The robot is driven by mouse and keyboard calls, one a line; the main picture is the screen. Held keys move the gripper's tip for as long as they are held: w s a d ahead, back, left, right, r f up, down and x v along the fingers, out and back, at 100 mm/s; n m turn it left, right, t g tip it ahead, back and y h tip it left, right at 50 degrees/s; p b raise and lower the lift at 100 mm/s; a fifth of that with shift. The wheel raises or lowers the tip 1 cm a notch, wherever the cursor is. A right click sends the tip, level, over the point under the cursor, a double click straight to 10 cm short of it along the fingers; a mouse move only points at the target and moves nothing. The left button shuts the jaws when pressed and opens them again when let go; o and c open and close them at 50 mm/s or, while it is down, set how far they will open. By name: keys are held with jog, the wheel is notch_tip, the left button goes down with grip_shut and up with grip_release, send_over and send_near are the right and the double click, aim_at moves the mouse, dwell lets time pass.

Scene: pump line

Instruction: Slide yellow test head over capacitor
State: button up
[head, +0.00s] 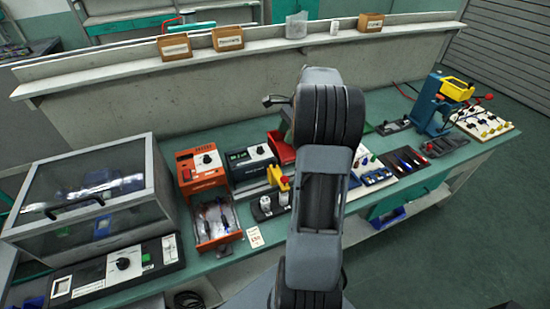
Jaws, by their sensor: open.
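A small yellow piece (276,175), which looks like the test head, sits at the front right of a dark grey tester (248,165), partly beside my arm. Just in front of it, a black block (258,215) holds small pale cylinders (265,203) that look like capacitors. The yellow piece appears above or just behind these cylinders; I cannot tell whether it touches any of them. My arm rises through the middle of the view and covers the bench to their right.
An orange tester (202,165) with a clear-covered tray stands left of the dark tester. A large lidded box (90,195) fills the bench's left end. A blue press (430,105) with a yellow top stands at the right. A low wall (190,105) runs behind.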

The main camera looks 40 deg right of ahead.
aim_at(274, 160)
jog(key=x, duration=1.1)
jog(key=shift+p, duration=0.35)
grip_shut()
